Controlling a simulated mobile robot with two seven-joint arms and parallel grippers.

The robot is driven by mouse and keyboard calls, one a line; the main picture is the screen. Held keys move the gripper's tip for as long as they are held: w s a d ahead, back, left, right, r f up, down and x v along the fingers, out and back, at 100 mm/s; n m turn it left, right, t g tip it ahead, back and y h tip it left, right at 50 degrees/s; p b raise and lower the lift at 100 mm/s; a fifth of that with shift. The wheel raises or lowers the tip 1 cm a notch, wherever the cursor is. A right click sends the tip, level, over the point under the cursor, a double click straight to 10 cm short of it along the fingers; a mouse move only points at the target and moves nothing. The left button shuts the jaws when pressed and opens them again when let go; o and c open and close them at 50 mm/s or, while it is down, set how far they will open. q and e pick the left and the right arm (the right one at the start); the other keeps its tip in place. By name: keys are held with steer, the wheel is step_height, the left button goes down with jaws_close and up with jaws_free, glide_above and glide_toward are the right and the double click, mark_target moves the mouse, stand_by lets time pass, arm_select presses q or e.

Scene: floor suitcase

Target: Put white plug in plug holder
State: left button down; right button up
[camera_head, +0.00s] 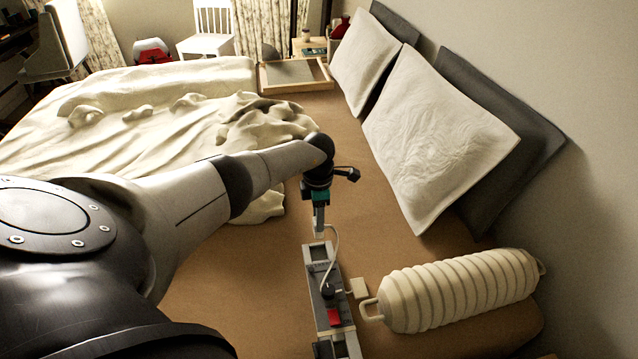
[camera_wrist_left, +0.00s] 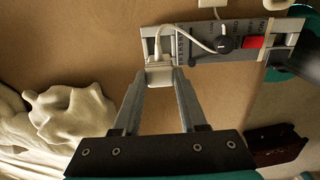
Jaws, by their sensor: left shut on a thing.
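My left gripper (camera_head: 319,228) reaches in over the bed and points down at the far end of a long grey panel (camera_head: 311,262). In the left wrist view the panel (camera_wrist_left: 192,58) crosses the top. The left gripper (camera_wrist_left: 160,82) is shut on a white plug (camera_wrist_left: 159,75) at the panel's left end. A white cable loops from there towards a black knob (camera_wrist_left: 226,44). Whether the plug sits in a slot or just above the panel, I cannot tell. No part is clearly labelled as a plug holder. My right gripper is not seen.
A red button (camera_head: 334,317) is on the panel's near part. A small white block (camera_head: 358,288) lies beside the panel, near a ribbed cream bolster (camera_head: 460,290). Pillows (camera_head: 440,140) lean on the wall. A rumpled cream blanket (camera_head: 150,110) covers the bed's far left.

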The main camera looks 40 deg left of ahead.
arm_select(q)
steer(key=b, duration=0.3)
glide_toward(319, 256)
steer(key=f+b, duration=0.1)
steer(key=b, duration=0.1)
steer(key=shift+f+b, duration=0.3)
steer(key=shift+f, duration=0.35)
steer(key=shift+f+b, duration=0.15)
steer(key=shift+b, duration=0.2)
steer(key=shift+c, duration=2.3)
jaws_free()
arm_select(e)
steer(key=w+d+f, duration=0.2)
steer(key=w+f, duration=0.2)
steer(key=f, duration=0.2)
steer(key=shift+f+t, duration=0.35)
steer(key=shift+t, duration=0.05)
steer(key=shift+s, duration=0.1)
